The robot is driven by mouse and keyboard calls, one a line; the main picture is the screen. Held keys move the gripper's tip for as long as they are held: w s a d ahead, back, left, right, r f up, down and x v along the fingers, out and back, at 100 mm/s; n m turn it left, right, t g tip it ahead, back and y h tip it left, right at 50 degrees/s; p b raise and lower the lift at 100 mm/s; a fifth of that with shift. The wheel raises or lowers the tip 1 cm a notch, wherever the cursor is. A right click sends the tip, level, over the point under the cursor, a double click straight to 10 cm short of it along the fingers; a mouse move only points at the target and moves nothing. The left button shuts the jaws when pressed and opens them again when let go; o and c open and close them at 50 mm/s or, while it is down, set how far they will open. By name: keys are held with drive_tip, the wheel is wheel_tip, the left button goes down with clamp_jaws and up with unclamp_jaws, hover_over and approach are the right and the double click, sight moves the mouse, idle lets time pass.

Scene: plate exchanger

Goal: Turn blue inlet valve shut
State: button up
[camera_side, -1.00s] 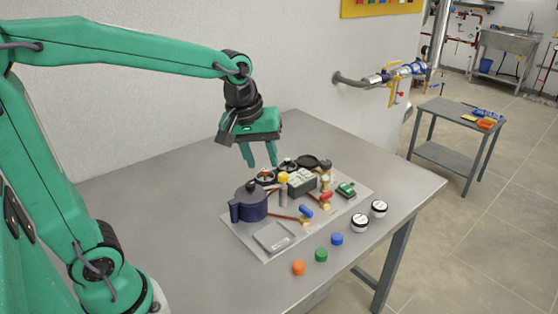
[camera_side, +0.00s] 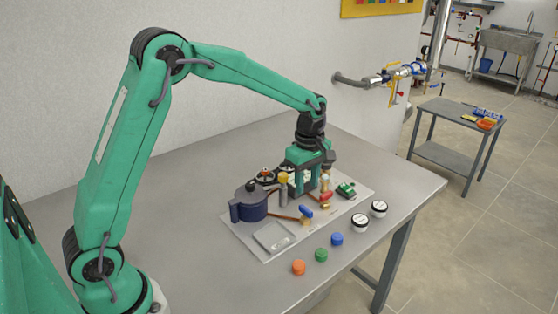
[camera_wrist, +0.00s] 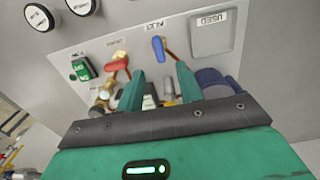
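The blue inlet valve handle (camera_side: 306,211) sits on a brass fitting with copper pipe near the front of the grey board. In the wrist view the blue handle (camera_wrist: 159,48) shows just beyond the gap between my fingertips, beside a label that seems to read INLET. My gripper (camera_side: 304,187) points down over the board, behind the blue handle and apart from it. In the wrist view my gripper (camera_wrist: 160,72) has its two green fingers spread with nothing held between them. The fingers hide part of the pipework.
A red valve handle (camera_side: 326,197) stands close to the right of the blue one. A dark blue pot (camera_side: 250,202) stands left, a yellow-topped post (camera_side: 283,179) near my fingers, and a green block (camera_side: 345,189) right. Table left is clear.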

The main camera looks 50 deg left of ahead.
sight(306, 208)
drive_tip(key=shift+w+f, duration=0.1)
drive_tip(key=shift+f, duration=0.1)
drive_tip(key=shift+f, duration=0.1)
drive_tip(key=shift+f, duration=3.8)
clamp_jaws()
